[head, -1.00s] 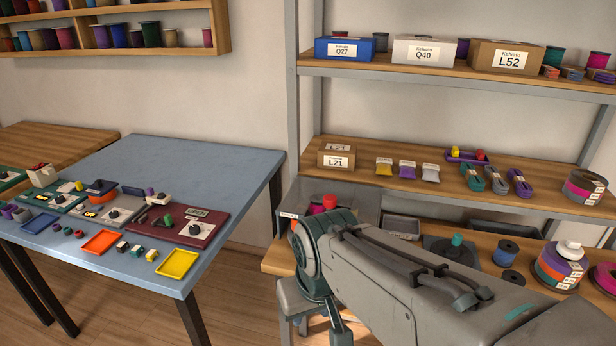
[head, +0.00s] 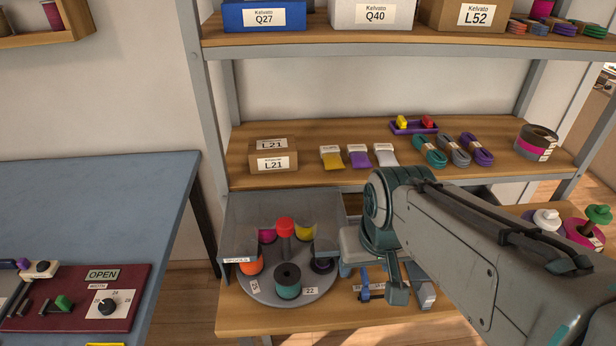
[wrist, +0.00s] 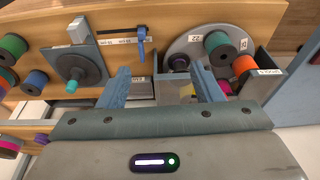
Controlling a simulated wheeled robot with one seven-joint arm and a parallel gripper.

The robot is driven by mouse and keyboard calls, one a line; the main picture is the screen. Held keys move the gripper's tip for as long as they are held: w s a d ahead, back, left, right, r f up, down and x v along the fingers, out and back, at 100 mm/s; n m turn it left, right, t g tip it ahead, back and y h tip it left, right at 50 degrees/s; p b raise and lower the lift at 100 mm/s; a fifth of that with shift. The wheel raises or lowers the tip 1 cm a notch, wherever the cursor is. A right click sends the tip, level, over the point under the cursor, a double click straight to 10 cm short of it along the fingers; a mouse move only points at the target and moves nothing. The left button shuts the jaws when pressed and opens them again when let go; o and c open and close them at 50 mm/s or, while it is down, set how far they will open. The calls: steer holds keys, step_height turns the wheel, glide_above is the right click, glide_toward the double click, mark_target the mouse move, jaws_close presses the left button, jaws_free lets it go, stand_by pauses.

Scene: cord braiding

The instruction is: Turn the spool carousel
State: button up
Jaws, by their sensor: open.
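The spool carousel (head: 330,291) is a round grey turntable on the lower shelf, with a central post topped by a red knob (head: 285,223). Teal (head: 287,285), orange, magenta, yellow and dark spools stand around it, and labels such as 22 show on its rim. A grey see-through cover stands over its back part. In the wrist view the carousel (wrist: 182,46) appears inverted, at upper right. My gripper (wrist: 162,86) is open with nothing between its fingers, which point towards the shelf edge. The right fingertip overlaps the carousel's edge in the picture; I cannot tell the gap.
A blue sliding clamp on a ruler (wrist: 141,45) lies beside the carousel. A grey device with a teal knob (wrist: 72,86) stands farther along the shelf. The middle shelf (head: 240,170) above holds boxes and cord bundles. A blue table (head: 100,210) is at left.

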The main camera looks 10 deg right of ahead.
steer(key=w+a+r+g+p, duration=0.15)
steer(key=w+a+r, duration=0.3)
steer(key=w, duration=0.55)
steer(key=r+n+g+p, duration=0.1)
steer(key=r+n+p, duration=0.1)
glide_above(285, 222)
step_height(285, 222, down, 14)
steer(key=shift+r+p, duration=0.2)
steer(key=shift+p, duration=0.15)
jaws_close()
